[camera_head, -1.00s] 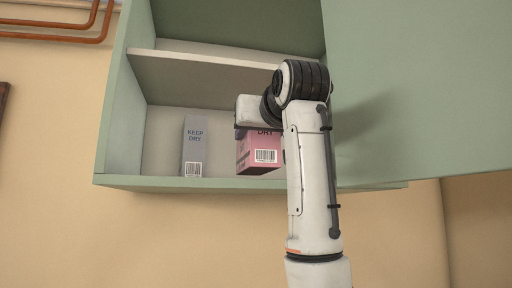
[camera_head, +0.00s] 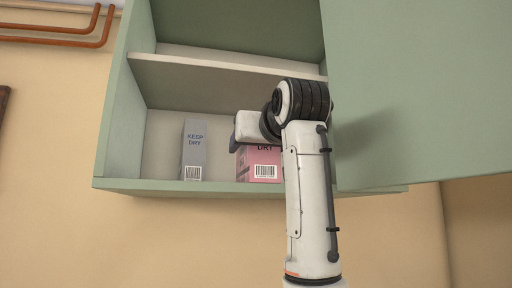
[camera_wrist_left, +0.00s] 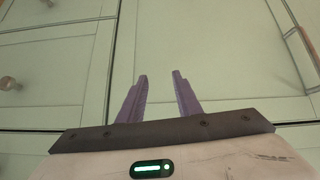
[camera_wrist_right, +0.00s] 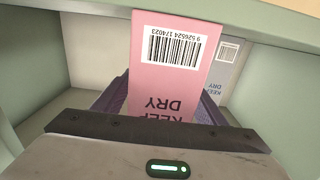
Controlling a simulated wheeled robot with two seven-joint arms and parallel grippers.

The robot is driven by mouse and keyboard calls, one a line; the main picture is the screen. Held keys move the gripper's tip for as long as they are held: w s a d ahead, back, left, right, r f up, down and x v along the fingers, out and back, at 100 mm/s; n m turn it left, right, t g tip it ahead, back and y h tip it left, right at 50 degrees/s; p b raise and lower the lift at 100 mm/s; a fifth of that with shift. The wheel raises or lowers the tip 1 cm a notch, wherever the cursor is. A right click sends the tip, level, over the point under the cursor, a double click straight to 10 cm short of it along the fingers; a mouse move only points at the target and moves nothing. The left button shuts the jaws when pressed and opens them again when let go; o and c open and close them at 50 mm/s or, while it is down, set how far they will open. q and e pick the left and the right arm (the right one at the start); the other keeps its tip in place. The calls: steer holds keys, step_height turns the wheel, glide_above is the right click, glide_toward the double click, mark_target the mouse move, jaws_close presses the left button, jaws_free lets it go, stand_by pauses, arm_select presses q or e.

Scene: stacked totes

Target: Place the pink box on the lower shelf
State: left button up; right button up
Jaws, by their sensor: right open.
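The pink box (camera_head: 262,172) stands upright on the lower shelf (camera_head: 220,187) of the green cabinet, partly hidden by my right arm. In the right wrist view the pink box (camera_wrist_right: 172,65) sits between the fingers of my right gripper (camera_wrist_right: 168,85), which is open around it. I cannot tell whether either finger touches it. My left gripper (camera_wrist_left: 160,76) is open and empty in the left wrist view, in front of pale green cabinet doors. It is outside the head view.
A grey box (camera_head: 194,150) stands on the lower shelf to the left of the pink box, with a gap between. The upper shelf board (camera_head: 200,72) runs above. An open green door (camera_head: 425,90) is close to my right arm.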

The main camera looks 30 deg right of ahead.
arm_select(q)
steer(key=f+b, duration=0.2)
steer(key=b, duration=0.1)
steer(key=shift+w+d, duration=0.2)
steer(key=shift+d, duration=0.15)
arm_select(e)
steer(key=v, duration=1.2)
arm_select(q)
steer(key=shift+a+f, duration=0.15)
